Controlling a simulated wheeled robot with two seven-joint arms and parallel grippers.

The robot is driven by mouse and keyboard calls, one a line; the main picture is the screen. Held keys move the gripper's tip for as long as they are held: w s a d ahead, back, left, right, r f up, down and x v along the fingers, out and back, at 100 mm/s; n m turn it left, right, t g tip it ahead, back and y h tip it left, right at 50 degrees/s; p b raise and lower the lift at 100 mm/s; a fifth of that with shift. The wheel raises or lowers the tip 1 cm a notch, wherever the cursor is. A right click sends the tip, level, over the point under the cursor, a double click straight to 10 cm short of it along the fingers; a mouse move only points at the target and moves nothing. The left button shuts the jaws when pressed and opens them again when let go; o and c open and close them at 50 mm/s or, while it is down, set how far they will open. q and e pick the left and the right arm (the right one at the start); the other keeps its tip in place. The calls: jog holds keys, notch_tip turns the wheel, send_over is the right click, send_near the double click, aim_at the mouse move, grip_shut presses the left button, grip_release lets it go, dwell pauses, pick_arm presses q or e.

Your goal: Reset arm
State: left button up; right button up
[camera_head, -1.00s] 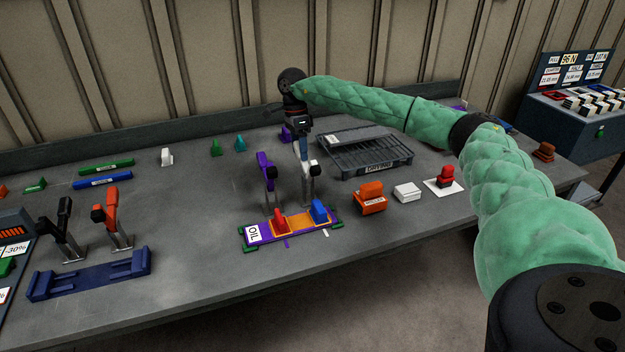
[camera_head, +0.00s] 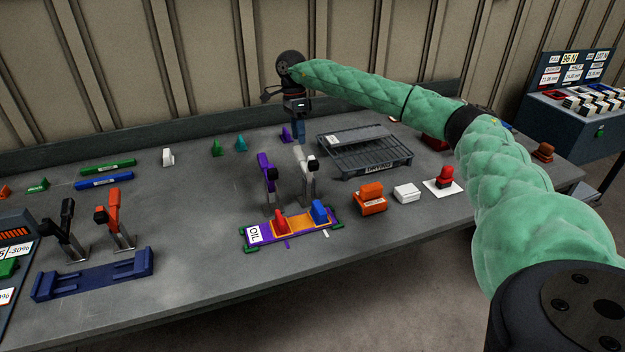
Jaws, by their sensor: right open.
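My right arm (camera_head: 390,95), in a green quilted sleeve, reaches in from the right across the bench. My right gripper (camera_head: 299,138) points down, behind and above the two upright toggle clamps, the purple one (camera_head: 268,175) and the white-and-grey one (camera_head: 307,175). It is apart from both clamps and holds nothing that I can see. Its fingers are small and partly dark. My left gripper is not in view.
A purple plate (camera_head: 262,233) marked OIL, holding red and blue pieces, lies in front of the clamps. A grey DRYING rack (camera_head: 365,155) stands right of the gripper. A blue fixture (camera_head: 93,276) lies front left. The bench's front middle is clear.

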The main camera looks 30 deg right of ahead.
jog(key=shift+v, duration=0.8)
